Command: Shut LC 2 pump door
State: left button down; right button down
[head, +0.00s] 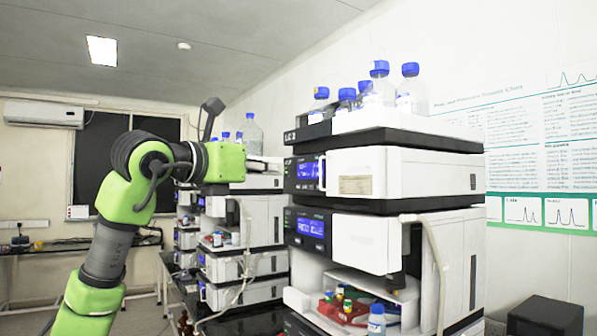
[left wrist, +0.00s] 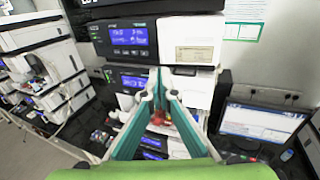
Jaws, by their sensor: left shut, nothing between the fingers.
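The near instrument stack has an upper module with a blue display (head: 308,171) and a white front panel (head: 420,172). Below it is a second module with a display (head: 310,227) and white front (head: 355,241). In the left wrist view, the upper white panel (left wrist: 190,40) faces me. My left gripper (left wrist: 160,72) is shut and empty, its tips overlapping the stack below that panel; contact cannot be told. In the head view, its wrist hides the fingers. My right gripper is not in view.
A lower open bay holds red and coloured items (head: 345,309) and a blue-capped bottle (head: 376,320). Tubing (head: 440,262) hangs at its right. Bottles (head: 380,85) stand on top. Another stack (head: 240,265) is behind at left. A monitor (left wrist: 262,122) stands right.

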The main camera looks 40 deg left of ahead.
pick_arm(q)
jog(key=p, duration=0.5)
send_near(327, 173)
jog(key=w, duration=0.2)
jog(key=shift+w+d+f+p, duration=0.1)
jog(key=shift+w+d+p, duration=0.2)
jog(key=shift+w, duration=0.3)
jog(key=w+p, duration=0.1)
jog(key=w, duration=0.1)
jog(key=shift+w+a+p, duration=0.25)
jog(key=shift+w+p, duration=0.1)
jog(key=shift+w, duration=0.05)
jog(key=shift+s, duration=0.15)
